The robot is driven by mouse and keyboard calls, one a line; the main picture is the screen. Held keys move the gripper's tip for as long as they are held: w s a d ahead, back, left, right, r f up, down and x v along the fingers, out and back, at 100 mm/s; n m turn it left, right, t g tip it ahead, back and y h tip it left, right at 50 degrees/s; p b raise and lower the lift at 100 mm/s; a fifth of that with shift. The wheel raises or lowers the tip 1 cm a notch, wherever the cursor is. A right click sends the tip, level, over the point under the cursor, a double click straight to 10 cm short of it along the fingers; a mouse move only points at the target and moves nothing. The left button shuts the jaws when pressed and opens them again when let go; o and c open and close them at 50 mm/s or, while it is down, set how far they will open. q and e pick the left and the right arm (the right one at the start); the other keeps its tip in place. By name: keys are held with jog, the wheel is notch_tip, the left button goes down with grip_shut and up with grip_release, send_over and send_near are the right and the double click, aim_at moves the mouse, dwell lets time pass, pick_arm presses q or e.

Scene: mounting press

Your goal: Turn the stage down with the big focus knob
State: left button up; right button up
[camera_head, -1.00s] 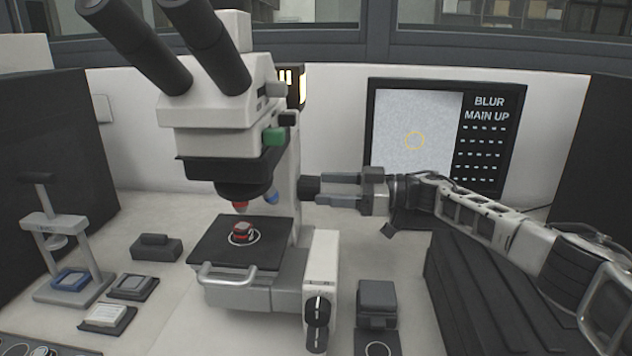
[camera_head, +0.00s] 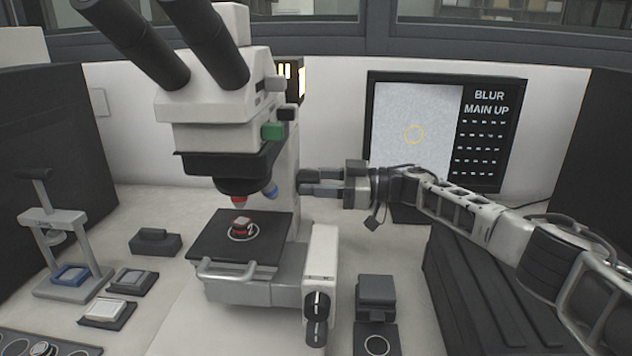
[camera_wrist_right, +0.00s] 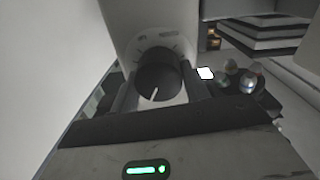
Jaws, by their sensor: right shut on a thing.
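The white microscope (camera_head: 235,138) carries a flat dark stage (camera_head: 207,246), and a small red-sided sample (camera_head: 242,226) sits on it below the objectives. My right gripper (camera_head: 308,182) is at the right side of the microscope column. It is shut on the big focus knob, which its fingers mostly hide in the head view. In the right wrist view the dark round knob (camera_wrist_right: 158,80) with a white line lies between the two fingers. My left gripper is not in view.
The monitor (camera_head: 416,128) behind reads "BLUR MAIN UP". A small hand press (camera_head: 58,222) and sample holders are at left.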

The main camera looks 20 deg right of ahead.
jog(key=n+b, duration=0.1)
jog(key=n, duration=0.2)
jog(key=shift+f, duration=0.1)
jog(key=shift+n+b, duration=0.4)
jog(key=shift+n, duration=0.6)
jog(key=shift+s+n+b, duration=0.1)
jog(key=shift+n+b, duration=0.2)
jog(key=shift+n, duration=0.4)
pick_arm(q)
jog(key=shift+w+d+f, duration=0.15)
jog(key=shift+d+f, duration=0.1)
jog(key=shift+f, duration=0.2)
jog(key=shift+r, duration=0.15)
pick_arm(e)
jog(key=shift+n, duration=0.3)
jog(key=o, duration=1)
